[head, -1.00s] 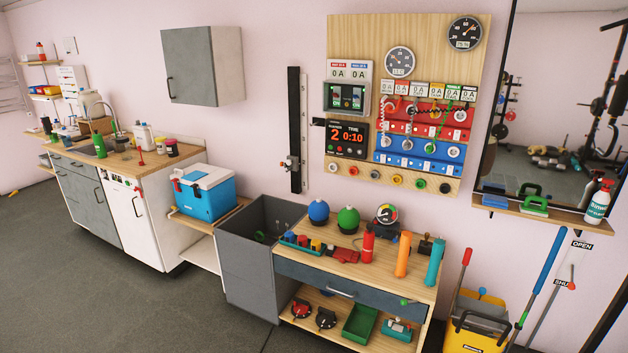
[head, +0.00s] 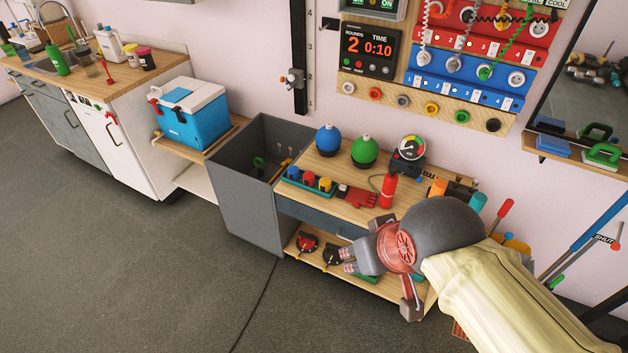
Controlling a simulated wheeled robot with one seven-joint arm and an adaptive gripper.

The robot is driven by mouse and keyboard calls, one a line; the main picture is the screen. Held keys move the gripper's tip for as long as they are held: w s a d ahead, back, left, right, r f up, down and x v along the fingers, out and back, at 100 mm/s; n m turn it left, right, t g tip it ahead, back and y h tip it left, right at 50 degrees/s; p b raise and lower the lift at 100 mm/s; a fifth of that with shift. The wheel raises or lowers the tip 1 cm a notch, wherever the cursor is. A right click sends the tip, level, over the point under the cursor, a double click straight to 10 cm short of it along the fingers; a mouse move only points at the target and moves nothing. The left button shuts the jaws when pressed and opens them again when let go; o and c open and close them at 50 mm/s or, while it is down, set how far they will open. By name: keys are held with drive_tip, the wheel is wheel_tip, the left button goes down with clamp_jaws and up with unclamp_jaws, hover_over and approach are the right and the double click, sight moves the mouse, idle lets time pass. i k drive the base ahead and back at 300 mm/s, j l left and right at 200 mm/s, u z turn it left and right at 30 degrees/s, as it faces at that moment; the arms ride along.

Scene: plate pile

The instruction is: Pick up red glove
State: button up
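The red glove (head: 357,197) lies flat on the wooden top of the workbench (head: 326,211). It is between a tray of small coloured pots and an upright red cylinder. My gripper (head: 347,261) is in front of the bench, lower in the picture than the glove and apart from it. Its fingertips point left, and nothing shows between them. They are small and seen from behind, so I cannot tell how far apart they are. My arm covers the right part of the bench.
The tray of pots (head: 305,184) is left of the glove, the red cylinder (head: 388,190) right. Blue (head: 328,139) and green (head: 363,151) balls and a gauge (head: 411,149) stand behind. An open grey bin (head: 240,190) adjoins the bench. The floor at left is clear.

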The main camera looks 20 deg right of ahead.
sight(358, 198)
drive_tip(key=i+j+u, duration=0.15)
drive_tip(key=i+u, duration=0.6)
drive_tip(key=i, duration=0.15)
drive_tip(key=i+u, duration=0.35)
drive_tip(key=i+z, duration=0.35)
drive_tip(key=i, duration=0.2)
drive_tip(key=i+z, duration=0.35)
drive_tip(key=i, duration=0.25)
drive_tip(key=i+j+z, duration=0.35)
drive_tip(key=i, duration=0.15)
drive_tip(key=i+z, duration=0.1)
drive_tip(key=z, duration=4.25)
